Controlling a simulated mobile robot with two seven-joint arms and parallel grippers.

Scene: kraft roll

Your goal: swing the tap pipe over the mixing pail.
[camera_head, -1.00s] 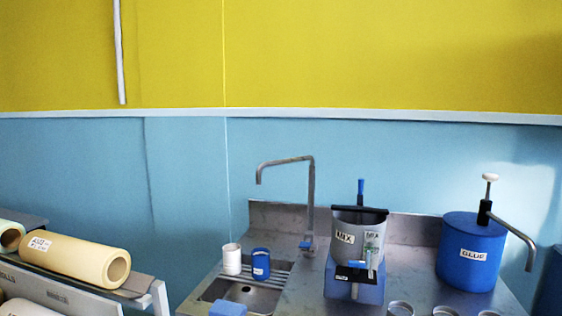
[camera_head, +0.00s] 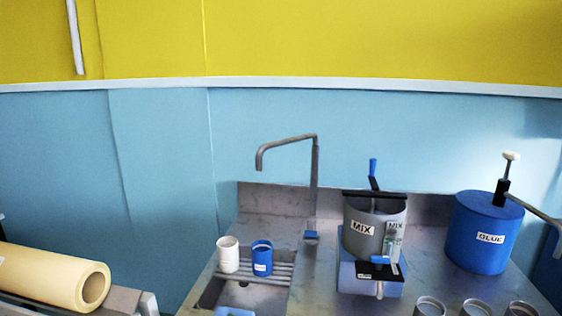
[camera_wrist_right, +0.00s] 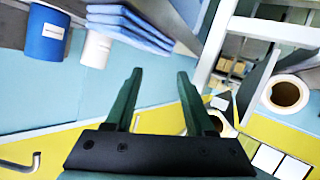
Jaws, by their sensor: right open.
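The tap pipe (camera_head: 287,141) is a grey bent pipe on a post behind the sink. Its spout points left, over the sink side and away from the pail. The mixing pail (camera_head: 362,230) is grey, labelled MIX, and stands on a blue stand right of the tap. No gripper shows in the head view. In the right wrist view my right gripper (camera_wrist_right: 158,95) is open, with two green fingers apart and nothing between them. Part of a bent grey pipe (camera_wrist_right: 22,165) shows at that view's lower left; I cannot tell which pipe it is.
A white cup (camera_head: 228,255) and a blue cup (camera_head: 262,258) stand on the rack by the sink (camera_head: 222,292). A blue GLUE drum (camera_head: 485,232) with a pump stands right. Several metal tins line the front edge. A cream roll (camera_head: 50,276) lies at left.

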